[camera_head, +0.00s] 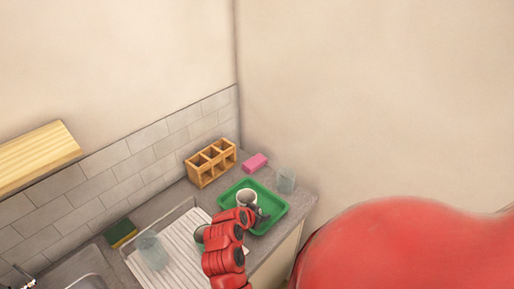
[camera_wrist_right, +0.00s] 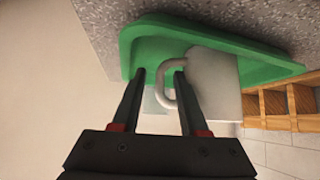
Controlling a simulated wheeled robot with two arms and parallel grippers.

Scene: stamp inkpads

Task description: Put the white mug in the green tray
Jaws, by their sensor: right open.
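The white mug (camera_head: 246,196) is inside the green tray (camera_head: 279,210) on the counter, and it looks upright. The tray also shows in the right wrist view (camera_wrist_right: 140,48). There the mug (camera_wrist_right: 213,80) has its handle towards my right gripper (camera_wrist_right: 160,72). The gripper is open, with one finger on each side of the handle in that picture; I cannot tell whether they touch it. In the head view my right gripper (camera_head: 256,212) is over the tray beside the mug, and hides part of both. My left gripper is not in view.
A wooden rack (camera_head: 210,163) and a pink sponge (camera_head: 255,162) are behind the tray. A clear glass (camera_head: 286,181) stands at its right. Another glass (camera_head: 153,251) is on the white drainboard (camera_head: 183,245).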

